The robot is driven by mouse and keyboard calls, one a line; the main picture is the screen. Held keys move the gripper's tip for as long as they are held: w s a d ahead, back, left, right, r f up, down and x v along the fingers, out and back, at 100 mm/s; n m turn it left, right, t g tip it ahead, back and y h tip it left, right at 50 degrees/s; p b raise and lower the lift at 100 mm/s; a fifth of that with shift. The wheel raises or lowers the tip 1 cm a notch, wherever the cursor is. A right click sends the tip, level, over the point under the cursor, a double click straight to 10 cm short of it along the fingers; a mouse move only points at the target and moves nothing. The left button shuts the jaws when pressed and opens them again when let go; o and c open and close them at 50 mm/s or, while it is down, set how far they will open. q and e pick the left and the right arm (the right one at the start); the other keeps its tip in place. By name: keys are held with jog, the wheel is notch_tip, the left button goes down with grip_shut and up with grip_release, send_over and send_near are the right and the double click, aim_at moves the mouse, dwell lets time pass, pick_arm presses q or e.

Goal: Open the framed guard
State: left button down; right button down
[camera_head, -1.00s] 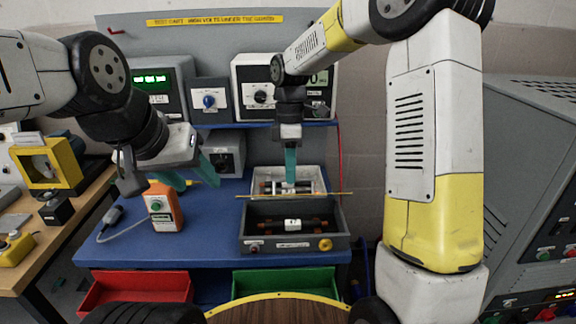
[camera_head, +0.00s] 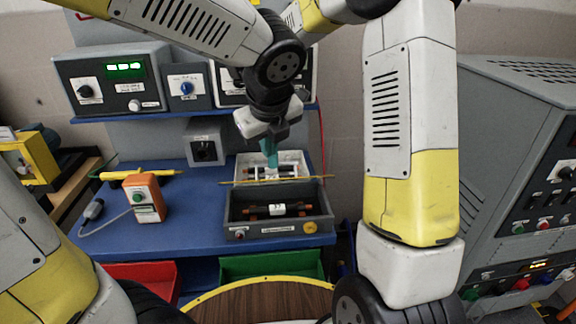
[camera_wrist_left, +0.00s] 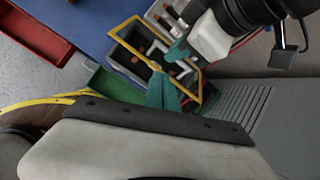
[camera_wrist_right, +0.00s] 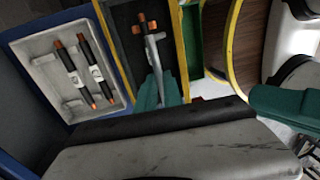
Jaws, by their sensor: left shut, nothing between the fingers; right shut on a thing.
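The framed guard is a yellow-edged frame. In the head view the guard (camera_head: 285,181) shows as a thin, nearly edge-on bar behind the dark fuse box (camera_head: 320,205). In the left wrist view the guard (camera_wrist_left: 122,38) appears as a tilted yellow outline over the box. The right gripper (camera_wrist_left: 180,52) also shows in the left wrist view. My left gripper (camera_wrist_left: 162,92) is shut and empty close by, on the robot's side of the guard. In the head view the two grippers overlap.
A light tray (camera_wrist_right: 45,75) with dark, orange-ended fuses lies behind the box. An orange handheld device (camera_head: 146,198) and a yellow probe (camera_head: 140,173) are to the left on the blue bench. Red and green bins (camera_head: 270,265) sit below the front edge.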

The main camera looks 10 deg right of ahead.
jog(key=shift+w+d+f, duration=0.15)
jog(key=shift+w, duration=0.05)
pick_arm(q)
jog(key=w+d+f+m, duration=0.1)
jog(key=w+f, duration=0.1)
jog(key=f, duration=0.1)
jog(key=w+d+f+m, duration=0.1)
jog(key=d+f+m, duration=0.1)
jog(key=f, duration=0.1)
jog(key=w+d+f+m, duration=0.1)
jog(key=w+f+m, duration=0.1)
jog(key=f, duration=0.1)
jog(key=shift+w+d+f, duration=0.1)
jog(key=shift+w+d, duration=0.2)
jog(key=shift+d, duration=0.05)
jog(key=shift+w, duration=0.1)
